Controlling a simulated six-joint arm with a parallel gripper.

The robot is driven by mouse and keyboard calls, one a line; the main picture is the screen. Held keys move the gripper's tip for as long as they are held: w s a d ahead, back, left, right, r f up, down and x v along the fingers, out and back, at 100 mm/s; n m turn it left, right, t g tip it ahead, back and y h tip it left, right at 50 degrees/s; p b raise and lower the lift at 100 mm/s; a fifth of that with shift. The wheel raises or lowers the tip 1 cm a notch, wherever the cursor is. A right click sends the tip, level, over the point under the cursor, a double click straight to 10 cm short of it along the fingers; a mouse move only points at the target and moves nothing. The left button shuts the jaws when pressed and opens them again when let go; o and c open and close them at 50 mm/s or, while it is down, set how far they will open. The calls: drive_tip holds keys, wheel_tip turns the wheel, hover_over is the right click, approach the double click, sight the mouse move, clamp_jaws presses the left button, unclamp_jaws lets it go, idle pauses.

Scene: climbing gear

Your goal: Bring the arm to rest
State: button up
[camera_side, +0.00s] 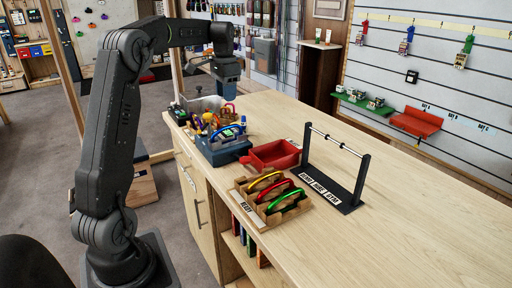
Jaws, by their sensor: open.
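My gripper (228,90) hangs at the end of my raised arm, above the far left end of the wooden counter (420,235). Its jaws are open, small in the picture, and I see nothing held in them. It is above and behind a blue box (222,152) filled with colourful gear. How high it is over the items below is hard to tell.
A red tray (274,155) lies beside the blue box. A wooden rack (262,218) holds yellow, red and green curved pieces. A dark stand with a metal bar (335,143) stands right of them. The counter's right front is clear.

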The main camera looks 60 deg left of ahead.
drive_tip(key=s+d+r+t, duration=0.1)
drive_tip(key=s+d+r, duration=0.15)
drive_tip(key=d, duration=0.95)
drive_tip(key=s+d+f+t, duration=0.2)
drive_tip(key=s+d, duration=0.6)
drive_tip(key=d, duration=0.2)
drive_tip(key=s+d+f+t, duration=0.2)
drive_tip(key=s+d+f, duration=0.1)
drive_tip(key=s+d, duration=0.5)
drive_tip(key=shift+s+d+f+t, duration=0.25)
drive_tip(key=shift+d+f+t, duration=0.05)
drive_tip(key=shift+d, duration=0.85)
